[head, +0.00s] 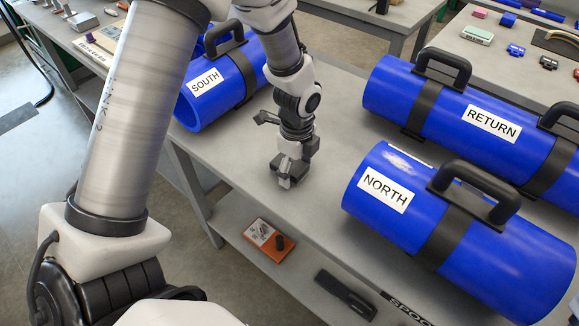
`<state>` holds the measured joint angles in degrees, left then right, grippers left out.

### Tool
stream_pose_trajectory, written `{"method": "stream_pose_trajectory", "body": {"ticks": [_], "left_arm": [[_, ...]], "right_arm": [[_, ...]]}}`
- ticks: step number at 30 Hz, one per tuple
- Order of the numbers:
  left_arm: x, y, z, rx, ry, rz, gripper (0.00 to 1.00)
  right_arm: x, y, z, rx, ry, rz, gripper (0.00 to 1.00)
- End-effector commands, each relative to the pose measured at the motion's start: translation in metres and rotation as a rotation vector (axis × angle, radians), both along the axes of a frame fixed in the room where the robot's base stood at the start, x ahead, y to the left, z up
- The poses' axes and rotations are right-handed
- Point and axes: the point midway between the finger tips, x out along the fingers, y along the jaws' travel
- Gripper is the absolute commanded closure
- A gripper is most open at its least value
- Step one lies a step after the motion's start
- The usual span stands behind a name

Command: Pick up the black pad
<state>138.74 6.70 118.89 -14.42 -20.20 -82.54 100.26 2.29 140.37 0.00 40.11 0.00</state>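My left gripper (290,172) points down at the grey cart top, between the SOUTH pipe and the NORTH pipe. Its fingertips are low, close to the surface. They are small and seen from above, so I cannot tell whether they are open or shut, or whether something dark is between them. I cannot make out a black pad for certain; the gripper may hide it. A long black item (345,296) lies on the lower shelf, but I cannot tell what it is. My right gripper is not in view.
Blue pipes with black handles, SOUTH (222,88), RETURN (440,108) and NORTH (455,240), lie on the cart top (335,125). An orange box (270,241) sits on the lower shelf. Other tables with small items stand behind. The cart top around the gripper is mostly clear.

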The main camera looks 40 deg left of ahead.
Motion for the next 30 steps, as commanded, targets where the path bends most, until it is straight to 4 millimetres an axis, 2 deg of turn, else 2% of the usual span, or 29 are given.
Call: {"method": "stream_pose_trajectory", "body": {"ticks": [1,3,4,14,17,27,30], "left_arm": [[0.0,0.0,0.0,0.0,0.0,0.0,0.49],[0.0,0.0,0.0,0.0,0.0,0.0,0.74],[0.0,0.0,0.0,0.0,0.0,0.0,0.78],[0.0,0.0,0.0,0.0,0.001,0.0,0.78],[0.0,0.0,0.008,0.0,-0.001,0.0,0.78],[0.0,0.0,0.085,0.001,-0.002,0.001,0.78],[0.0,0.0,0.097,0.002,-0.001,0.001,0.78]], "right_arm": [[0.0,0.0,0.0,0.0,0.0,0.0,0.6],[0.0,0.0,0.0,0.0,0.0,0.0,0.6],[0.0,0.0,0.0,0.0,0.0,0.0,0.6],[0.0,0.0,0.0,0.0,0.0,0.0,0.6],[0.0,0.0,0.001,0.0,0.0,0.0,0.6],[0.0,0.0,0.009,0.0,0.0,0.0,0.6],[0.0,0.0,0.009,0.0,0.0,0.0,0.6]]}}
